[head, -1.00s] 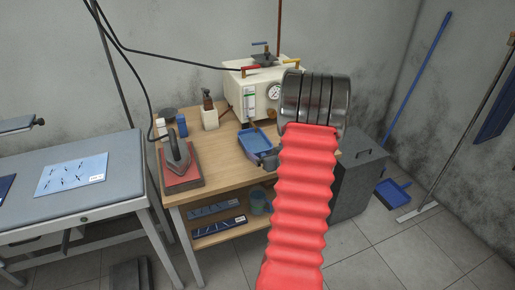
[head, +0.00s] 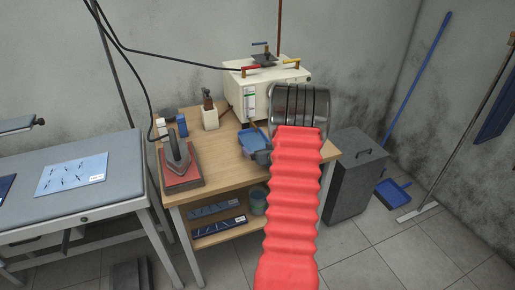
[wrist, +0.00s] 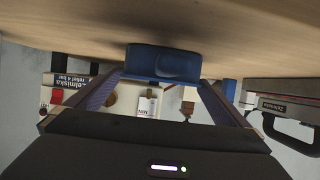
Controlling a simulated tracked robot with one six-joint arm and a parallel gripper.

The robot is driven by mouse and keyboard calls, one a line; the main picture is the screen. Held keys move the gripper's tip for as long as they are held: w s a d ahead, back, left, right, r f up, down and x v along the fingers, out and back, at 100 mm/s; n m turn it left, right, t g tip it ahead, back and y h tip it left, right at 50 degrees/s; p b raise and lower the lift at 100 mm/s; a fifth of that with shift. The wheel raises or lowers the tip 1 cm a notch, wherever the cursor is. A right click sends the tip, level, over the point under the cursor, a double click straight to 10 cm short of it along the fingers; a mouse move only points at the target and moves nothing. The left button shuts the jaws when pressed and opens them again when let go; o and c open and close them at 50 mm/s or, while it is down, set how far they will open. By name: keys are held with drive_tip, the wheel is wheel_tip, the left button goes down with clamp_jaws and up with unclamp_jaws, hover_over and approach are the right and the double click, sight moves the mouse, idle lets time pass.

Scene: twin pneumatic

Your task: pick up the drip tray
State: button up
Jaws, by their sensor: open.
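The drip tray, a shallow blue tray (head: 247,140), lies on the wooden table in front of the white machine; its right part is hidden behind my arm and gripper in the head view. In the wrist view, which is upside down, the blue tray (wrist: 163,62) is straight ahead between the tips of my gripper's fingers. My gripper (wrist: 162,78) is open, one finger on each side of the tray. I cannot tell whether the fingers touch it. In the head view, a grey part of my gripper (head: 263,157) shows at the tray's front edge.
The white machine (head: 250,95) with red and yellow handles stands behind the tray. An iron (head: 179,153) on a red pad, a blue container (head: 182,125) and a bottle in a holder (head: 209,115) are to the left. A grey box (head: 357,175) stands right of the table.

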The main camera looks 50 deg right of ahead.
sight(257, 144)
drive_tip(key=shift+x, duration=2.45)
drive_tip(key=shift+c, duration=0.6)
drive_tip(key=c, duration=1.2)
